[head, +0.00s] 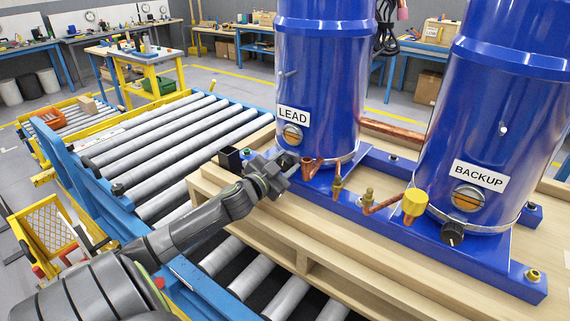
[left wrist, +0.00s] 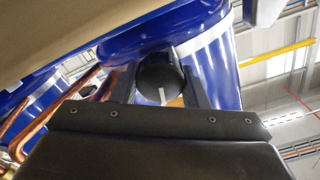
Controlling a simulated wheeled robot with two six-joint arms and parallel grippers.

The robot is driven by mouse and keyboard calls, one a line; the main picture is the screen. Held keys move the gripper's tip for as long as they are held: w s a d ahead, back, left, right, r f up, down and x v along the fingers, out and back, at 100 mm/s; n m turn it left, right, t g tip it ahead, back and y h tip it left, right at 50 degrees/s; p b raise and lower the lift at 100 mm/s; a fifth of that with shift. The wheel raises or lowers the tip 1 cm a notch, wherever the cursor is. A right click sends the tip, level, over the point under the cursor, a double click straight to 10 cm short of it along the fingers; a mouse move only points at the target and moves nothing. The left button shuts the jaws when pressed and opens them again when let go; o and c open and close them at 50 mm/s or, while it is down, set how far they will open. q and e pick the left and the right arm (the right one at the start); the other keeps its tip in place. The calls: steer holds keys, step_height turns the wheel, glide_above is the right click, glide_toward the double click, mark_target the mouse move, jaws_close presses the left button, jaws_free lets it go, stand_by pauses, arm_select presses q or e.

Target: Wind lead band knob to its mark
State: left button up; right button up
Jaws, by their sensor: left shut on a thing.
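The lead compressor is a blue cylinder (head: 318,80) with a white LEAD label (head: 293,115) and a round brass-coloured disc below it. My left gripper (head: 287,165) is at its lower band, shut on the lead band knob. In the left wrist view the black round knob (left wrist: 160,79) sits between the two dark fingers (left wrist: 160,88). A white pointer line on its face points toward the bottom of that picture. My right gripper is not in view.
The BACKUP compressor (head: 500,110) stands at right with its own black knob (head: 452,233) and a yellow cap (head: 415,202). Copper pipes (head: 380,206) run close to the right of my gripper.

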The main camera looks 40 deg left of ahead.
arm_select(q)
steer(key=shift+f, duration=0.1)
steer(key=o, duration=1)
steer(key=shift+c, duration=0.2)
steer(key=shift+s, duration=0.55)
steer(key=s, duration=0.2)
steer(key=s+b, duration=0.1)
steer(key=s, duration=0.1)
steer(key=s+d+b, duration=0.1)
steer(key=s, duration=0.2)
steer(key=shift+s, duration=0.1)
steer(key=s+p, duration=0.1)
steer(key=s, duration=0.8)
steer(key=shift+d, duration=0.45)
